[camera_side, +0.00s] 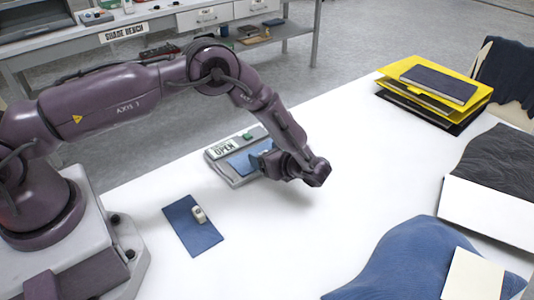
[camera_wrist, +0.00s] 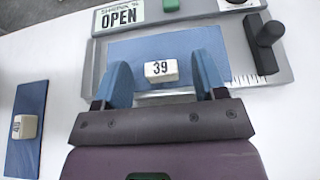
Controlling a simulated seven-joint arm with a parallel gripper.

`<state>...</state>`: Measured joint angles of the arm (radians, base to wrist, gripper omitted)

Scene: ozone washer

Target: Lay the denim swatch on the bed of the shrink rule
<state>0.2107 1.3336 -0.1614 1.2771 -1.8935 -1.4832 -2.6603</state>
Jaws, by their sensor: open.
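The shrink rule (camera_side: 221,171) is a grey device on the white table, with a sign reading OPEN (camera_wrist: 118,16). A blue denim swatch (camera_side: 240,163) lies on its bed; it also shows in the wrist view (camera_wrist: 190,40). A small white block marked 39 (camera_wrist: 161,71) sits on that swatch, near its front edge. My gripper (camera_wrist: 162,80) is open, with one blue finger on each side of this block, apart from it. A second denim swatch (camera_side: 188,238) lies flat on the table to the left, bearing another white numbered block (camera_side: 199,214).
The shrink rule has a black knob (camera_wrist: 268,35) at its right. Yellow folders (camera_side: 468,104) with a dark book (camera_side: 438,83) lie at the back right. Dark cloth (camera_side: 498,170) and blue cloth (camera_side: 405,262) lie at the right. The table's middle is clear.

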